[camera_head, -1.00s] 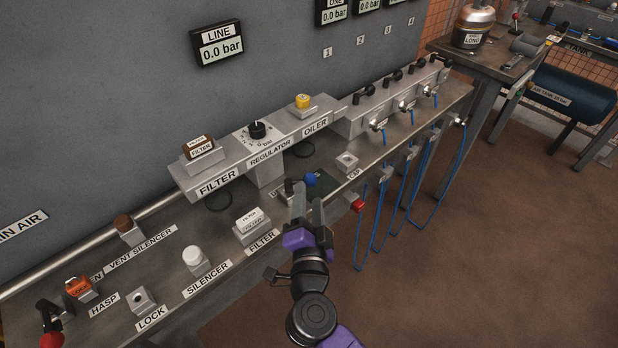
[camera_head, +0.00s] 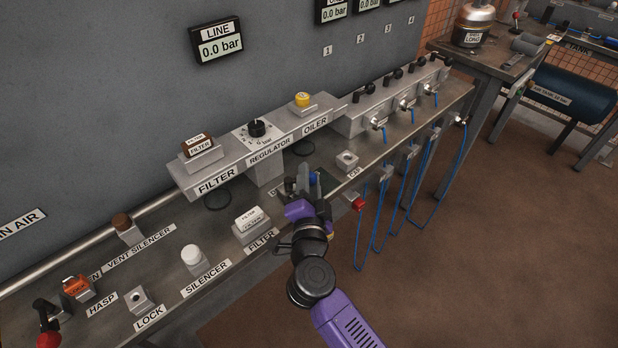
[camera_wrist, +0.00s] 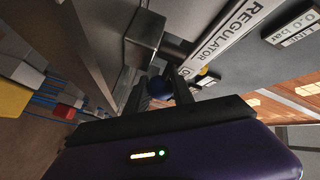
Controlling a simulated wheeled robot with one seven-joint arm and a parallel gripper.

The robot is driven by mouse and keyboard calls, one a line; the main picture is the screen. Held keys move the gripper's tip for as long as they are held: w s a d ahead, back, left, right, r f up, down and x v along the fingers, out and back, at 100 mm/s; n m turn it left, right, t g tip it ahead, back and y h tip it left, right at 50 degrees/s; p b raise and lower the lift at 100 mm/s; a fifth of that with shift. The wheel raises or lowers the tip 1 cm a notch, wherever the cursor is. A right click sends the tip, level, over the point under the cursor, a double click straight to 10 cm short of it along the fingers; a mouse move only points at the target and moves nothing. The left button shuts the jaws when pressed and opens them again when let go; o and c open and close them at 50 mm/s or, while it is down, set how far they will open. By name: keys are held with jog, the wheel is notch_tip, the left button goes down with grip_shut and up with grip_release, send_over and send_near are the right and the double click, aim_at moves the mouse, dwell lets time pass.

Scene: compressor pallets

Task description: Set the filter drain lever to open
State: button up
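A lever with a blue ball knob (camera_head: 314,178) stands on the bench below the regulator; I take it for the filter drain lever. Its label is mostly hidden by my gripper (camera_head: 304,184). In the wrist view the blue knob (camera_wrist: 160,88) shows between the two fingers of my gripper (camera_wrist: 160,82). The fingers are apart, one on each side of the knob; I cannot tell whether they touch it. The lever's setting is not readable.
The filter (camera_head: 199,155), regulator (camera_head: 257,130) and oiler (camera_head: 303,103) units run above the knob. A filter block (camera_head: 250,222) sits to the left, a cap block (camera_head: 347,161) to the right. A red part (camera_head: 359,203) is at the bench edge, near hanging blue hoses (camera_head: 385,205).

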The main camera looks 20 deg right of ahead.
jog(key=shift+r+y+p, duration=0.15)
jog(key=shift+y+p, duration=0.15)
jog(key=shift+p, duration=0.2)
grip_shut()
jog(key=shift+w+d+r+n+p, duration=0.15)
jog(key=shift+n+p, duration=0.15)
jog(key=shift+p, duration=0.15)
jog(key=shift+w+n+t+y+p, duration=0.2)
jog(key=shift+n+t+y+p, duration=0.3)
jog(key=shift+y+p, duration=0.55)
jog(key=shift+w+n+y+p, duration=0.2)
jog(key=shift+n+y+p, duration=0.3)
jog(key=shift+y, duration=0.15)
jog(key=shift+w+n+y+p, duration=0.2)
jog(key=shift+n+y+p, duration=0.25)
jog(key=shift+y, duration=0.15)
jog(key=shift+w+a+f+n+t+y+b, duration=0.15)
jog(key=shift+n+y, duration=0.2)
jog(key=shift+y, duration=0.3)
jog(key=shift+w+n+t+y+b, duration=0.1)
jog(key=shift+w+n+y, duration=0.1)
jog(key=shift+n+y, duration=0.3)
jog(key=shift+w+a+f+n+t+y+b, duration=0.1)
jog(key=shift+w+n+y+b, duration=0.1)
jog(key=shift+y, duration=0.55)
jog(key=shift+s, duration=0.1)
jog(key=o, duration=1)
grip_release()
jog(key=shift+o, duration=0.2)
